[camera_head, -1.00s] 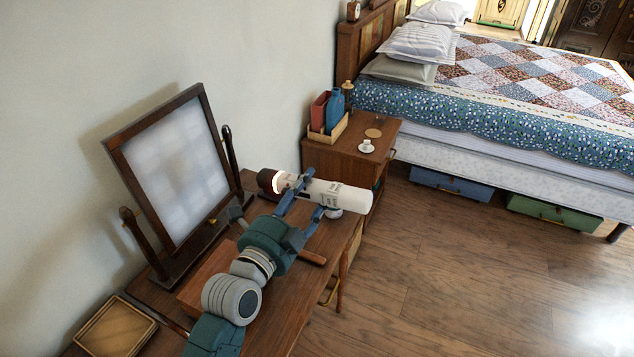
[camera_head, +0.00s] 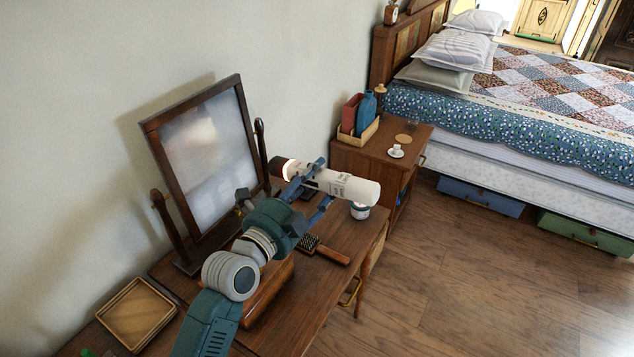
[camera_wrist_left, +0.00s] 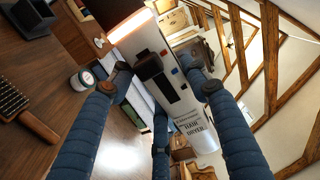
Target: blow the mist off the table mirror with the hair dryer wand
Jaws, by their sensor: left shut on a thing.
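The table mirror (camera_head: 211,165) stands upright in a dark wooden frame on the dressing table, against the wall. Its glass is mostly cloudy white, with a pinkish-brown patch at the upper left that could be reflection or thinner mist. My left gripper (camera_head: 308,186) is shut on the white hair dryer wand (camera_head: 348,186) and holds it above the table, to the right of the mirror. The wand's dark end with a glowing ring points left, toward the mirror side. The wand (camera_wrist_left: 178,95) also shows between the fingers in the left wrist view. My right gripper is not in view.
A hairbrush (camera_head: 328,251) and a small jar (camera_head: 360,211) lie near the table's right side. A wooden box (camera_head: 267,295) sits under my arm, and a shallow tray (camera_head: 137,316) is at front left. A nightstand (camera_head: 370,160) and bed stand behind.

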